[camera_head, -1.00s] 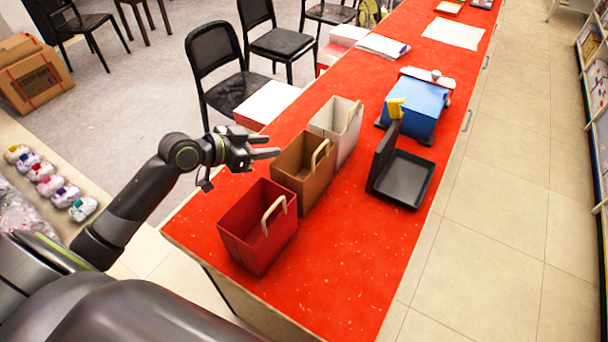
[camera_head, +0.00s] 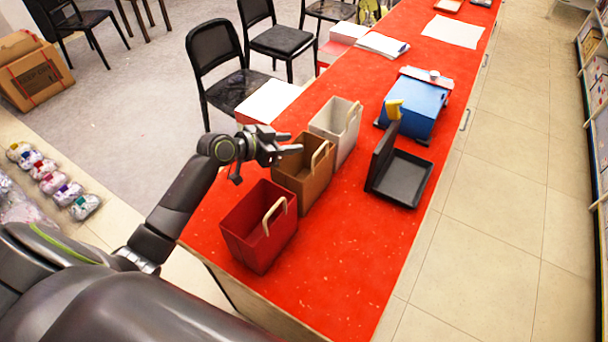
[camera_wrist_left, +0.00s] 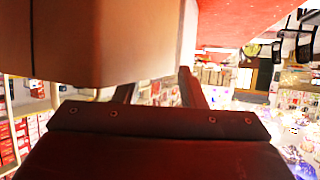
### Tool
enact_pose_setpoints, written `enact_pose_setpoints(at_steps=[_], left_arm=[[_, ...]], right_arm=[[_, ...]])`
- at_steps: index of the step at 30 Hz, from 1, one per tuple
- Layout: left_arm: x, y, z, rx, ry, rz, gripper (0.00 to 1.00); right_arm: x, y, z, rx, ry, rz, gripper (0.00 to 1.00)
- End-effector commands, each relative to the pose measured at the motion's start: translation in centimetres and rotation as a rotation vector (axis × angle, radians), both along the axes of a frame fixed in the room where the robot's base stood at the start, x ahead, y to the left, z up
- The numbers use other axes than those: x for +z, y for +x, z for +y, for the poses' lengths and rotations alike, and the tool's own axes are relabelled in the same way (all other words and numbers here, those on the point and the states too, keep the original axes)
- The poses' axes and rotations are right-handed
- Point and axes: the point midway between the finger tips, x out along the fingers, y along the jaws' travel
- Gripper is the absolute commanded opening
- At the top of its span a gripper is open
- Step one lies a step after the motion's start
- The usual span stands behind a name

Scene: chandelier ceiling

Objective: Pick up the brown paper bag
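The brown paper bag (camera_head: 303,174) stands upright on the red counter, between a red bag and a white bag, with its beige handle (camera_head: 320,155) on the right side. My left gripper (camera_head: 287,144) is at the bag's upper left, near its top rim and partly in front of its back edge. The gripper's fingers are apart and nothing is between them. In the left wrist view the brown bag (camera_wrist_left: 110,40) fills the upper left, close to the spread fingers (camera_wrist_left: 158,88). Whether a finger touches it cannot be told. My right gripper is not in view.
The red bag (camera_head: 258,226) stands in front and the white bag (camera_head: 337,130) behind. A black tray (camera_head: 402,179) and a blue box (camera_head: 414,107) are to the right. The red counter (camera_head: 340,250) is bare at front right. Black chairs stand beyond its left edge.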

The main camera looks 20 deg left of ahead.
Motion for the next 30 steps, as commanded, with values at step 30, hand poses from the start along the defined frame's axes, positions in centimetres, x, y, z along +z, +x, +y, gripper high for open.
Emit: enact_pose_setpoints(at_steps=[30], left_arm=[[1.9,0.0,0.0,-0.002,0.004,-0.006,0.0]], right_arm=[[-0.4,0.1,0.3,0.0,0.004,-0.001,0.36]])
